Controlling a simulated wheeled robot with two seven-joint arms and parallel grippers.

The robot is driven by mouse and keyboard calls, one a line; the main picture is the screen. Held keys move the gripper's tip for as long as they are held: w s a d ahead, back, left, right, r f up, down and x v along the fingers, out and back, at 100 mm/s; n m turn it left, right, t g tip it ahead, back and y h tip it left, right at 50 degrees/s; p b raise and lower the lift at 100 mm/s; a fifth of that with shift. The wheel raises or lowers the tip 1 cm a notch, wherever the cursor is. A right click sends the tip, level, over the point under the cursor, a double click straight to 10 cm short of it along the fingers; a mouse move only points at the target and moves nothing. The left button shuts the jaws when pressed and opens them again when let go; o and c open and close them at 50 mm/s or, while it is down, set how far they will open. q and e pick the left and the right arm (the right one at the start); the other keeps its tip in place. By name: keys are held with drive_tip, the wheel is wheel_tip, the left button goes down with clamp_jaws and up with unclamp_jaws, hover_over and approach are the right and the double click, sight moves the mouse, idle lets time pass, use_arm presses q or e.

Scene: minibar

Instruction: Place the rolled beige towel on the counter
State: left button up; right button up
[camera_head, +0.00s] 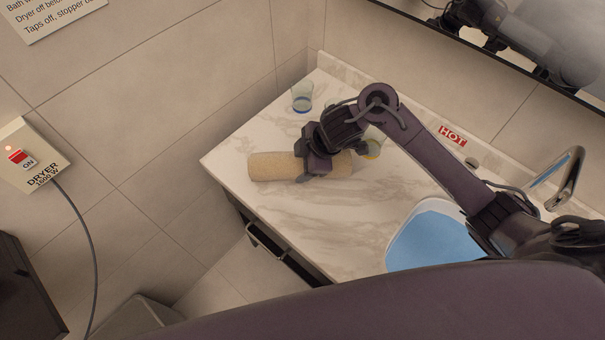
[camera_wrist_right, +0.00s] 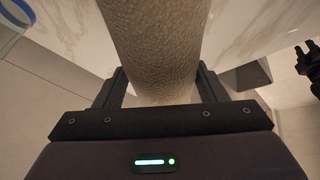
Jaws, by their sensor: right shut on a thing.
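The rolled beige towel (camera_head: 275,166) lies level over the near left part of the marble counter (camera_head: 350,215). I cannot tell for sure whether it touches the counter top. My right gripper (camera_head: 312,172) is shut around the middle of the towel from above, with one end sticking out on each side. In the right wrist view the towel (camera_wrist_right: 155,45) runs between the two fingers (camera_wrist_right: 160,90). My left gripper does not show in the head view; a dark gripper-like shape (camera_wrist_right: 310,62) at the right edge of the wrist view may be it.
A clear glass with a blue base (camera_head: 302,97) stands behind the towel. A blue basin (camera_head: 435,245) and a faucet (camera_head: 567,180) are at the right.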

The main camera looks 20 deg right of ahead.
drive_tip(key=shift+s+a+f, duration=0.1)
drive_tip(key=shift+a+f, duration=0.05)
drive_tip(key=shift+f, duration=0.5)
wheel_tip(320, 180, down, 4)
drive_tip(key=shift+r, duration=0.2)
drive_tip(key=shift+f, duration=0.3)
use_arm(q)
drive_tip(key=shift+w+d+f, duration=0.2)
drive_tip(key=shift+w+d, duration=0.35)
drive_tip(key=shift+d, duration=0.05)
drive_tip(key=shift+s+a+f+b, duration=0.1)
drive_tip(key=shift+s+b, duration=0.05)
drive_tip(key=shift+b, duration=0.15)
use_arm(e)
drive_tip(key=shift+f, duration=0.1)
drive_tip(key=o, duration=1.1)
